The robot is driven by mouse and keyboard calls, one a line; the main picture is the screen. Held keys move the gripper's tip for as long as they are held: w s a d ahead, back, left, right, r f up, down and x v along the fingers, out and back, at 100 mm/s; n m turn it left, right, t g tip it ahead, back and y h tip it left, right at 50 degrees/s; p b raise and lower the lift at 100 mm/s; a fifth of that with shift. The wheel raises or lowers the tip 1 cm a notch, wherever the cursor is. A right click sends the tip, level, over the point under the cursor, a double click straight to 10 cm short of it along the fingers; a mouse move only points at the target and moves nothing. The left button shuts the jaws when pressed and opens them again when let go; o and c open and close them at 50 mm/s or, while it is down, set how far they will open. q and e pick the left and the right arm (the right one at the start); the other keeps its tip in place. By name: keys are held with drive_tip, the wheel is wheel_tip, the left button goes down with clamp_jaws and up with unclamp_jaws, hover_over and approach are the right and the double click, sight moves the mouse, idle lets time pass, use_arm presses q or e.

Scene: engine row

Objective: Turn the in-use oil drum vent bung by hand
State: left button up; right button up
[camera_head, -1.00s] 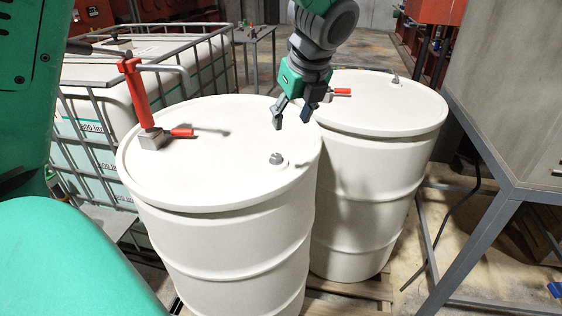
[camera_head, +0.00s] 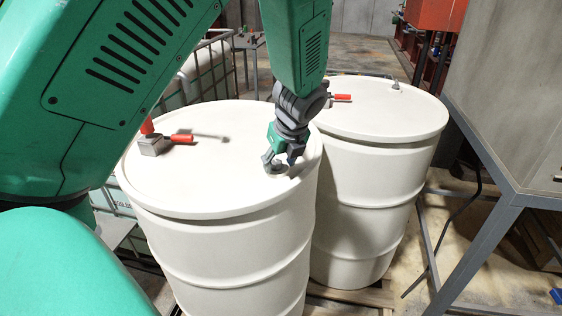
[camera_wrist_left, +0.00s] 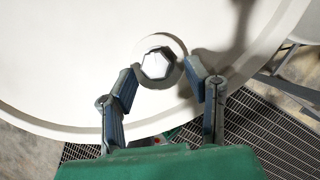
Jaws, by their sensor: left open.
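In the left wrist view the bung (camera_wrist_left: 156,65) shows a hexagonal metal top. The fingers of my left gripper (camera_wrist_left: 160,78) are open on either side of it, with gaps between them and the bung. My right gripper is not in view.
A second white drum (camera_head: 365,190) stands close behind on the right, with a red-handled fitting (camera_head: 341,97) and a small plug on its lid. A caged tank is at the left, largely hidden by my arm. A grey metal stand (camera_head: 490,240) is at the right.

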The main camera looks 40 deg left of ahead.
use_arm(q)
drive_tip(key=shift+a, duration=0.15)
drive_tip(key=shift+a, duration=0.1)
drive_tip(key=shift+c, duration=1.2)
drive_tip(key=shift+f, duration=0.1)
clamp_jaws()
